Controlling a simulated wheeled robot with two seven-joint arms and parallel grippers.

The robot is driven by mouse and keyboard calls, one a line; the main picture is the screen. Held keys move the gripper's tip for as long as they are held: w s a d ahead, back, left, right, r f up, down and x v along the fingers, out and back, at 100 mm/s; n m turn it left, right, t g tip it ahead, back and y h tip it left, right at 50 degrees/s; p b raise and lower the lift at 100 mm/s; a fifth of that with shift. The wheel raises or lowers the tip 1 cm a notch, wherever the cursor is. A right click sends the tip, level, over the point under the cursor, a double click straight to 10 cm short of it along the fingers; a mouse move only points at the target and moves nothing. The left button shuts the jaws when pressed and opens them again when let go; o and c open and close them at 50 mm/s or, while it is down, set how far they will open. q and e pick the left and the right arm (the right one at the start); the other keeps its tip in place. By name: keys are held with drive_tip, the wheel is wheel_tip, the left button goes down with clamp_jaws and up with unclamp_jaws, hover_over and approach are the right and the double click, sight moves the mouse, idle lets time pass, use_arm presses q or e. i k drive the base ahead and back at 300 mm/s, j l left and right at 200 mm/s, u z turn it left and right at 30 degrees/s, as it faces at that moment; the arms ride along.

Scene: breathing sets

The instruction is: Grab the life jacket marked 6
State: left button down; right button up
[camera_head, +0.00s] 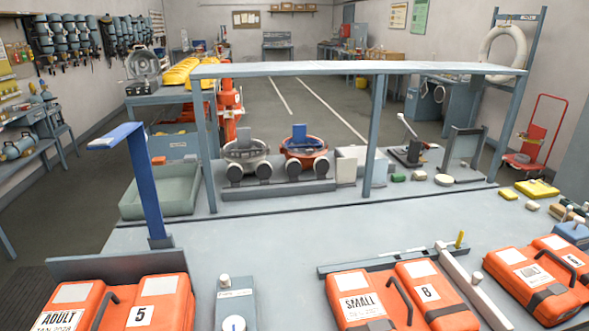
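An orange life jacket (400,297) lies at the front centre-right of the grey workbench (290,250). It has two orange lobes, a black strap handle between them, a "SMALL" label and a white label with one digit that looks like 6 or 8. Its front edge is cut off by the picture. Another orange life jacket (120,303), labelled "ADULT" and 5, lies at the front left. A third orange life jacket (540,278) lies at the right edge, its labels too small to read. Neither of my grippers shows in the head view.
A blue upright post (146,190) stands behind the left jacket. A low grey rail (385,260) and a white bar (470,285) border the middle jacket. A small grey device (236,305) sits between the left and middle jackets. A raised shelf (345,68) spans the back; the bench middle is clear.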

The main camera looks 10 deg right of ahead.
sight(550, 277)
drive_tip(key=z, duration=1.85)
drive_tip(key=i+l+u, duration=0.1)
drive_tip(key=i+l, duration=0.05)
drive_tip(key=i, duration=0.1)
